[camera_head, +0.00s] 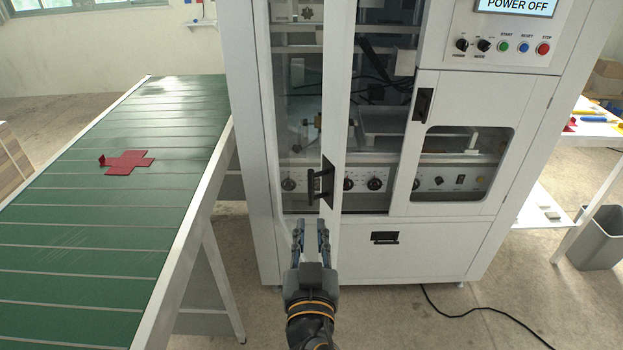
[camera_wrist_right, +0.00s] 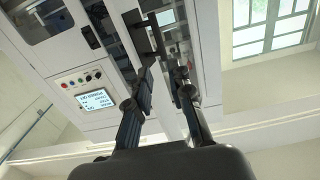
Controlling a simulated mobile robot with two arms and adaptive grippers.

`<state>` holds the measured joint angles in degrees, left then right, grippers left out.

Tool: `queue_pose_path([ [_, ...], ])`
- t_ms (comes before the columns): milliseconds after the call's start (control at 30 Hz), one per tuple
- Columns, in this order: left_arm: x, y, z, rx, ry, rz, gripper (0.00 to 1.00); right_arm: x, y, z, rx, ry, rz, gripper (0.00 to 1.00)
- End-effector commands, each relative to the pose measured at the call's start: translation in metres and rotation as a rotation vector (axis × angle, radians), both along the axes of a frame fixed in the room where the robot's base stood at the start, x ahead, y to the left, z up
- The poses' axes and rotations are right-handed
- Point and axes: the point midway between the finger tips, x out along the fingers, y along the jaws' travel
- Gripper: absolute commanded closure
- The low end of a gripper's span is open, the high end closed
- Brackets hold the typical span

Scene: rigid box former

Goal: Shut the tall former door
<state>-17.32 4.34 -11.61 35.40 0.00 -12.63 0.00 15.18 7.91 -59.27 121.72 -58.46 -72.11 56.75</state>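The tall former door (camera_head: 339,120) is a narrow glazed panel with a white frame on the left of the white machine. It stands ajar, its free edge swung out toward me, with a dark gap to its right. Its black handle (camera_head: 320,186) sits on the free edge. My right gripper (camera_head: 311,226) is just below and in front of the handle, fingers apart and empty. In the right wrist view the gripper (camera_wrist_right: 165,82) points up toward a dark handle (camera_wrist_right: 140,34), and its fingers are apart. Contact with the door cannot be told. My left gripper is not in view.
A green conveyor (camera_head: 60,240) with a red cross-shaped blank (camera_head: 130,162) runs along the left. A second, windowed door (camera_head: 455,200) is at right, below the control panel (camera_head: 505,45). A grey bin (camera_head: 597,238) and a black cable (camera_head: 490,309) are on the right floor.

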Motion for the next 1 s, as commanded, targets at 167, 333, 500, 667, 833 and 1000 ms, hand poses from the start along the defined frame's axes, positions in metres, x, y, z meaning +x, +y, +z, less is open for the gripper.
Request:
queue_pose_path([
  [167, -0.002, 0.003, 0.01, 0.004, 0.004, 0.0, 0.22, 0.02, -0.001, 0.006, -0.001, -0.007, -0.003, 0.79],
  [333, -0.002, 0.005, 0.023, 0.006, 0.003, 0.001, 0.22, 0.056, -0.002, 0.008, -0.003, -0.008, -0.004, 0.79],
  [500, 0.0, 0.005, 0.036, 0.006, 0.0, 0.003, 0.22, 0.093, -0.001, 0.006, -0.003, -0.006, -0.003, 0.79],
  [667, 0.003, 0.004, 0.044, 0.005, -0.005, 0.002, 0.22, 0.118, -0.001, 0.005, -0.001, -0.005, -0.002, 0.79],
  [833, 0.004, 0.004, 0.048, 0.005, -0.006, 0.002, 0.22, 0.132, -0.001, 0.003, 0.0, -0.003, 0.0, 0.79],
  [1000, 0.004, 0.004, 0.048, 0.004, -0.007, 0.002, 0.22, 0.136, -0.001, 0.001, 0.002, -0.002, 0.0, 0.79],
])
